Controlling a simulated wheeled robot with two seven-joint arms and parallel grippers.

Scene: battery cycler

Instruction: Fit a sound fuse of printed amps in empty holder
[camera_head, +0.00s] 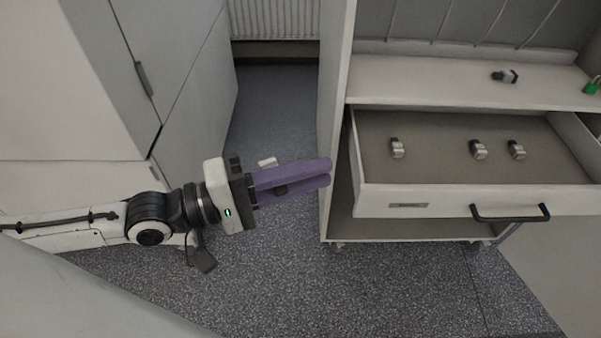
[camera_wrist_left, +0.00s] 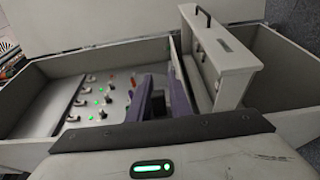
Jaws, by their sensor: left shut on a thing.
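My left gripper (camera_head: 318,172), with purple fingers, is over the floor just left of the open drawer (camera_head: 395,203). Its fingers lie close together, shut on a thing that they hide. The fingers also show in the left wrist view (camera_wrist_left: 163,100). Three small grey fuse-like pieces lie apart in the drawer: a left one (camera_head: 397,148), a middle one (camera_head: 478,149) and a right one (camera_head: 516,149). Their print is too small to read. In the left wrist view a panel (camera_wrist_left: 120,92) carries several small fittings and green lights. I cannot tell which holder is empty. My right gripper is out of view.
A dark small item (camera_head: 505,76) and a green padlock-like item (camera_head: 592,86) are on the shelf (camera_head: 430,82) above the drawer. The drawer has a dark handle (camera_head: 510,213). A grey cabinet (camera_head: 195,100) stands at left. The floor (camera_head: 340,290) in front is clear.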

